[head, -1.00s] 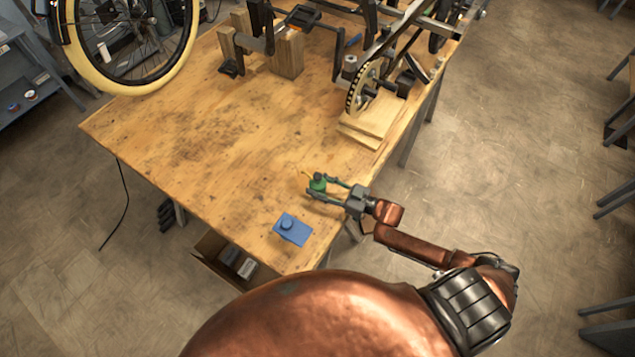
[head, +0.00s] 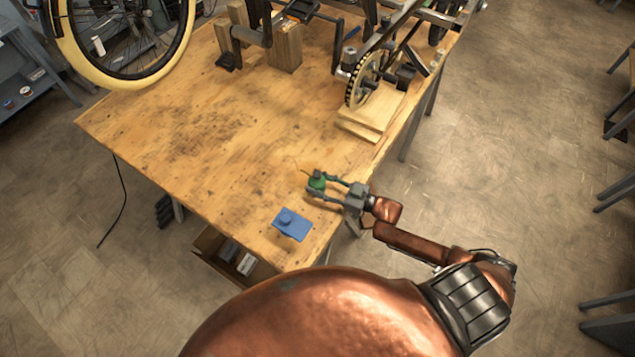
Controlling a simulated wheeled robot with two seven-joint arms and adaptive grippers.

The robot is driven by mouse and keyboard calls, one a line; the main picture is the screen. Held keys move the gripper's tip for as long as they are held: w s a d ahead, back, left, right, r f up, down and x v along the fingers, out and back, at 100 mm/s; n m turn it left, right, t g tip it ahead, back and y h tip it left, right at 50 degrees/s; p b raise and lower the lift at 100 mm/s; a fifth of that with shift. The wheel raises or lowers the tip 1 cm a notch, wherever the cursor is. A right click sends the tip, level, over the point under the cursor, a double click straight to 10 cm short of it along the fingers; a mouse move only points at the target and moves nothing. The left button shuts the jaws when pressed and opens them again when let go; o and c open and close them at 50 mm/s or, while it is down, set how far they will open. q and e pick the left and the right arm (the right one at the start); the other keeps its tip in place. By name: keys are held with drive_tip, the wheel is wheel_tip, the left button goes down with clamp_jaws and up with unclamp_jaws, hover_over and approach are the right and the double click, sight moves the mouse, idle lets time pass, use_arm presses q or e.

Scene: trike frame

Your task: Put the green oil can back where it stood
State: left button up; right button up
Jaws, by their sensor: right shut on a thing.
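The green oil can (head: 317,182) is a small green can with a dark top and a thin yellowish spout. It is upright near the right edge of the wooden workbench (head: 200,160). My right gripper (head: 318,185) comes in from the right and is shut on the can, one finger on each side. I cannot tell whether the can's base touches the bench. My left gripper is out of view.
A trike frame with a toothed wheel (head: 362,82) and wooden blocks (head: 372,118) stands farther back. The bench's left and middle are clear.

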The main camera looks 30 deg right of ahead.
drive_tip(key=o, duration=1.4)
drive_tip(key=shift+f, duration=0.1)
drive_tip(key=shift+o, duration=0.2)
drive_tip(key=shift+s, duration=0.1)
drive_tip(key=v, duration=1.2)
